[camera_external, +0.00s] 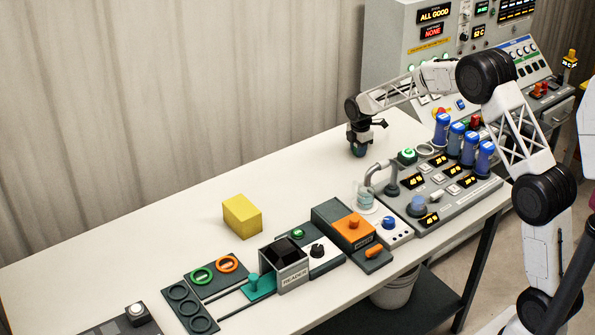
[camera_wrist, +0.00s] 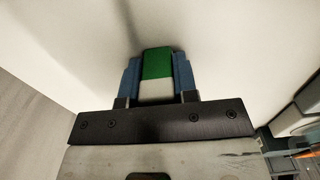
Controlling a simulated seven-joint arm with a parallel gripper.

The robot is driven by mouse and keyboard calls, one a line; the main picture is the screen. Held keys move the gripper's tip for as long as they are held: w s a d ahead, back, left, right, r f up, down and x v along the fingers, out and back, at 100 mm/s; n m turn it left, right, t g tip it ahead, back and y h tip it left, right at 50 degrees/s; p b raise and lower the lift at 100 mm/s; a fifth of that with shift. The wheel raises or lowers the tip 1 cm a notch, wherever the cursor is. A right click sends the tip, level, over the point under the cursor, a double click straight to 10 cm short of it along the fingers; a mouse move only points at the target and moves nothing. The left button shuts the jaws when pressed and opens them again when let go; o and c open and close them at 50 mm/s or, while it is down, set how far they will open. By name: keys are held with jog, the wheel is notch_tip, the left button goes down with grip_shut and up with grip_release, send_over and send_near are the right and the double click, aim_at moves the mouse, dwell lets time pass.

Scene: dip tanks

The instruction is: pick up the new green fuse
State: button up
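My gripper (camera_external: 359,150) is at the back of the table, pointing down, left of the control panel. In the wrist view its two blue fingers (camera_wrist: 157,72) stand on either side of a green block with a pale lower part, which looks like the green fuse (camera_wrist: 157,62). The fingers appear to touch it on both sides. In the external view the fuse is mostly hidden by the fingers. I cannot tell whether it rests on the table or is just above it.
The control panel (camera_external: 443,196) with several blue cylinders stands right of my gripper, with a glass beaker (camera_external: 364,196) at its left edge. The table (camera_external: 290,175) between is clear.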

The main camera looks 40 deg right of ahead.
jog(key=c, duration=0.3)
jog(key=shift+c, duration=0.2)
jog(key=shift+r, duration=0.2)
jog(key=shift+r, duration=1.5)
jog(key=shift+s+r, duration=0.15)
jog(key=shift+s, duration=0.2)
jog(key=s, duration=0.5)
jog(key=s+r, duration=0.1)
jog(key=s, duration=0.4)
jog(key=s+a, duration=0.1)
jog(key=s, duration=0.4)
jog(key=shift+s+r, duration=0.1)
jog(key=shift+r, duration=0.1)
